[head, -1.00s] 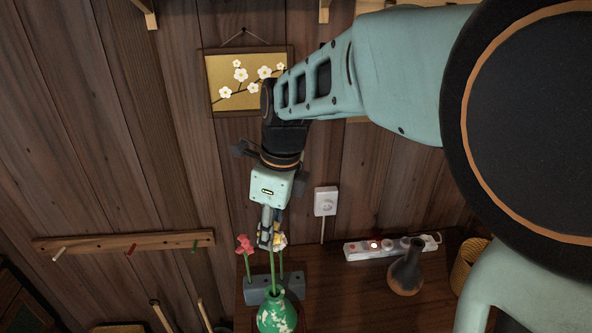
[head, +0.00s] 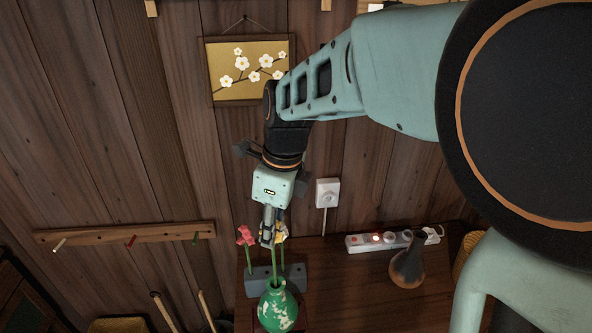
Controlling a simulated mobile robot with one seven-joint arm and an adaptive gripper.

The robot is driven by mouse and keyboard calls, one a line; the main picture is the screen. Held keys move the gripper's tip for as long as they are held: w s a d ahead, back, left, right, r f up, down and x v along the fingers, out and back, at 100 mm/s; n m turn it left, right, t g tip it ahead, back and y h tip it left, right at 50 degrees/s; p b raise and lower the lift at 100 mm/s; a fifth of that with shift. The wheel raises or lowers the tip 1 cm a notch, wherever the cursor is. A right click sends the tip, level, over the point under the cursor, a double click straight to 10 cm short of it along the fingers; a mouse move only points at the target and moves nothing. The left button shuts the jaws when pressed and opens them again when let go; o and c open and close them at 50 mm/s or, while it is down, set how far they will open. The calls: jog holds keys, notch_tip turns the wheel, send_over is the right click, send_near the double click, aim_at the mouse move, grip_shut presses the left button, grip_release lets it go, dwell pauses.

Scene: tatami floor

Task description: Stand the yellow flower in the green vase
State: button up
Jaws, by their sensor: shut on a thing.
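The green vase (head: 278,309), with pale patches, stands upright at the front of the dark wooden surface. My gripper (head: 269,240) points down above it and is shut on the yellow flower (head: 273,263), of which I mainly see the green stem. The stem runs down from the fingers to the vase's mouth, and its lower end appears to be inside. The held flower's head is mostly hidden by the fingers. A pink-red flower (head: 246,236) and a whitish flower (head: 283,233) show beside and behind my fingers.
A grey block (head: 259,281) behind the vase appears to hold the other flowers. A dark brown vase (head: 408,266) and a white power strip (head: 365,243) stand to the right. A peg rail (head: 110,234) is on the left wall.

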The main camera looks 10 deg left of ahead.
aim_at(280, 221)
jog(key=shift+f+b, duration=2.5)
jog(key=shift+f, duration=1.9)
jog(key=o, duration=1.1)
jog(key=shift+o, duration=0.2)
jog(key=o, duration=0.5)
jog(key=shift+r, duration=0.15)
jog(key=r, duration=0.4)
jog(key=d+r, duration=0.1)
jog(key=r, duration=0.6)
jog(key=shift+s+d+r, duration=0.15)
jog(key=shift+d+r, duration=0.2)
jog(key=shift+d, duration=0.1)
